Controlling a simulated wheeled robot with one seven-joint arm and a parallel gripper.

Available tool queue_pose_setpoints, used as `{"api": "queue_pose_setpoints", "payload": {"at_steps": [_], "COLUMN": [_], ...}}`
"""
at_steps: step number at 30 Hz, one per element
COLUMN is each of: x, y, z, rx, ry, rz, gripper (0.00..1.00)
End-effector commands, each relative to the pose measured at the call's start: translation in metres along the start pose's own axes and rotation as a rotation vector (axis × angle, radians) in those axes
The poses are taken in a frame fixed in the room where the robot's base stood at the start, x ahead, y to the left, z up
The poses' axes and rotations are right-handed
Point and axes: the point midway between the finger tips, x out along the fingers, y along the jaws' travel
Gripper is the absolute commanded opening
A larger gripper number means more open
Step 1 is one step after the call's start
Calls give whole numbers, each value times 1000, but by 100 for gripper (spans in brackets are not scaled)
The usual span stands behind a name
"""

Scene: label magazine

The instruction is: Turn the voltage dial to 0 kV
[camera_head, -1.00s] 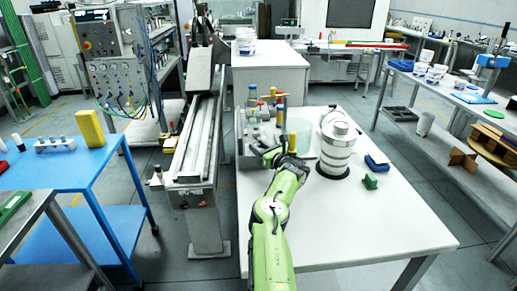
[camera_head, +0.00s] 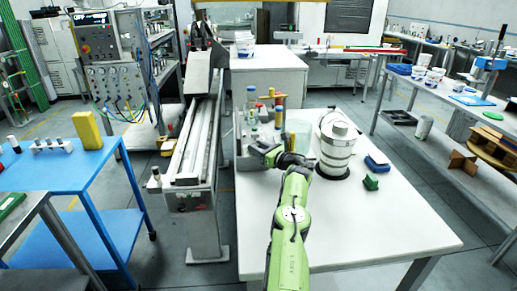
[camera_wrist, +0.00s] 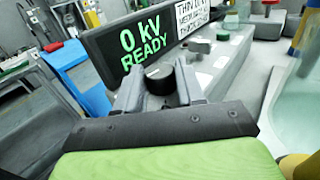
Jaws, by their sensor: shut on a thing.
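The voltage dial (camera_wrist: 159,79) is a round black knob with a light mark on its top, in the middle of the wrist view. My gripper (camera_wrist: 160,88) is shut on it, one grey finger on each side. The dark display (camera_wrist: 145,45) just behind the dial reads "0 kV READY" in green letters. In the head view my gripper (camera_head: 259,150) is at the left side of the white table, beside the grey housing (camera_head: 242,160). The dial is too small to make out there.
A white ringed cylinder (camera_head: 336,150) stands right of my gripper, with a clear round vessel (camera_head: 298,133) between them. Several coloured bottles stand behind my gripper. The table's (camera_head: 390,225) front is clear.

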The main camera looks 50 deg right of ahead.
Motion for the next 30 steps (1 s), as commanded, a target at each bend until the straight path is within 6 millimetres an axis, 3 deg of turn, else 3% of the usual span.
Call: {"api": "queue_pose_setpoints", "payload": {"at_steps": [1, 6, 17, 23, 30], "x": [1, 0, -4, -28, -84], "y": [1, 0, -1, 0, 0], "z": [3, 2, 1, 3, 2], "rx": [-5, -3, -1, -1, -3], "ry": [-4, -3, 2, -3, 0], "rz": [1, 0, -2, -5, -6], "gripper": [41, 63, 63, 63, 63]}}
